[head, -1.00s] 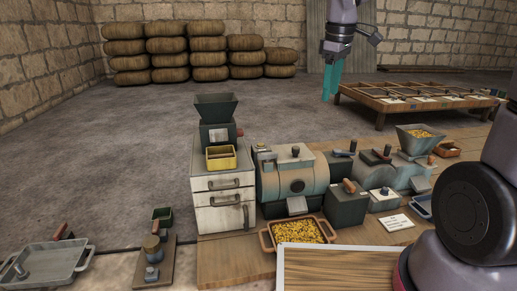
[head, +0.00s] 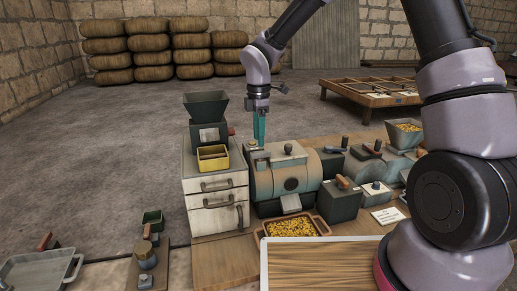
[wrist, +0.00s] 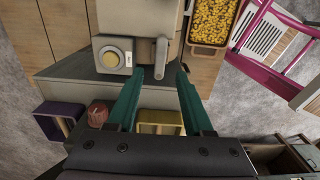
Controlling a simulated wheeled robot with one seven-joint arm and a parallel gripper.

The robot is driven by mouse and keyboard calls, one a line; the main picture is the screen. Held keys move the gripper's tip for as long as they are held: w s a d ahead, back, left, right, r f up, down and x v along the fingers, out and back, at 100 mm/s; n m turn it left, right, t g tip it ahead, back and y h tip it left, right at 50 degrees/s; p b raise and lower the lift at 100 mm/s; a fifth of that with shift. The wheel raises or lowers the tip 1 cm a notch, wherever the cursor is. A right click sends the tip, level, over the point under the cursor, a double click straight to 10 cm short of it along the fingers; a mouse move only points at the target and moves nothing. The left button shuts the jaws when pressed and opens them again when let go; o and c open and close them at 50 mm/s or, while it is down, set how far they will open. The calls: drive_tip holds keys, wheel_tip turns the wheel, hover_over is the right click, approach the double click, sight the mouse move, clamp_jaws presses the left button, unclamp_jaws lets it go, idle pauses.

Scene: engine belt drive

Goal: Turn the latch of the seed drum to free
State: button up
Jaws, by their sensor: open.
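The seed drum (head: 290,181) is a rounded pale grey-green and tan machine beside the white drawer cabinet. In the wrist view its pale body (wrist: 137,22) is at the top. A grey upright lever (wrist: 160,56), apparently the latch, stands at its edge beside a square plate with a round pale button (wrist: 111,58). My gripper (head: 259,143) is above the drum's left end, pointing down. In the wrist view, my gripper (wrist: 161,73) is open, with its teal fingertips on either side of the lever's near end. I cannot tell whether they touch it.
The white drawer cabinet (head: 216,207) carries a dark hopper (head: 205,105) and a yellow box (head: 213,157), close left of my gripper. A seed tray (head: 291,227) sits in front of the drum. More machines with levers (head: 343,199) crowd the right side.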

sight(259, 152)
wheel_tip(259, 152, down, 5)
idle(0.3)
clamp_jaws()
